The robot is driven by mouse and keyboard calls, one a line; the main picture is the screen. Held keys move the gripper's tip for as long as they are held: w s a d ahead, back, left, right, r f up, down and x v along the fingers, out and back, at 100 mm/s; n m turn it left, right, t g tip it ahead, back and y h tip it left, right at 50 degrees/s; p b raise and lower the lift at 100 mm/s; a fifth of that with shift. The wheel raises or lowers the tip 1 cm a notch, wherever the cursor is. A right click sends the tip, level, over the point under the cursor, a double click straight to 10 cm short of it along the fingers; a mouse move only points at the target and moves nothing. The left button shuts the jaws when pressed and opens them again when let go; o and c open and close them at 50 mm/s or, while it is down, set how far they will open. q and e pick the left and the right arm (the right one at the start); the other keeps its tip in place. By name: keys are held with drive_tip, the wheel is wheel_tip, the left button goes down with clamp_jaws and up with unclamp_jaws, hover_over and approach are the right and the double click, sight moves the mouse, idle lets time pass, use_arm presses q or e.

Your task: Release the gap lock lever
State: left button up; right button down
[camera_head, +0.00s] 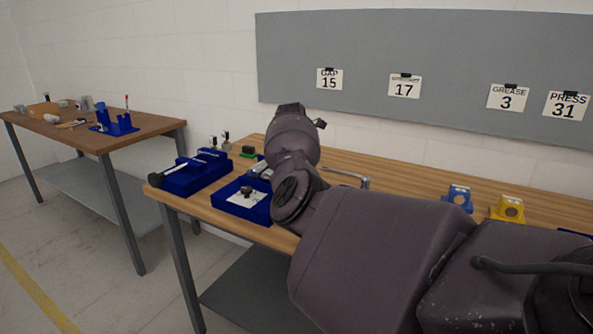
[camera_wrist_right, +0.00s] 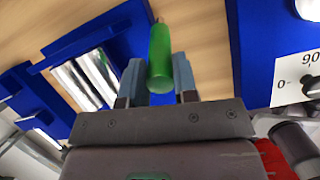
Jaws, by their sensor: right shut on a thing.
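In the right wrist view, my right gripper (camera_wrist_right: 158,66) is shut on a green lever handle (camera_wrist_right: 160,52), with one finger on each side of it. The handle points toward the camera, and a small metal tip shows at its far end. In the head view my right arm covers the place where its gripper works, so the gripper and handle are hidden there. A blue fixture with shiny metal cylinders (camera_wrist_right: 85,80) lies left of the fingers in the wrist view. My left gripper is not in view.
A blue fixture with a black knob (camera_head: 154,180) stands at the workbench's left end. Beside it is a blue tray with a white dial plate (camera_head: 246,199); the plate, marked 0 and 90, shows in the wrist view (camera_wrist_right: 296,88). Blue (camera_head: 458,198) and yellow (camera_head: 508,208) blocks stand to the right.

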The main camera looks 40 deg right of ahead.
drive_tip(key=shift+w+d+f+g+y+b, duration=0.15)
drive_tip(key=shift+d+f+g+y+b, duration=0.15)
drive_tip(key=shift+d+y+b, duration=0.3)
drive_tip(key=shift+r, duration=0.3)
drive_tip(key=c, duration=1.2)
unclamp_jaws()
drive_tip(key=shift+o, duration=0.2)
drive_tip(key=p+v, duration=0.1)
drive_tip(key=v, duration=1)
drive_tip(key=shift+w+d, duration=0.1)
drive_tip(key=shift+d, duration=0.05)
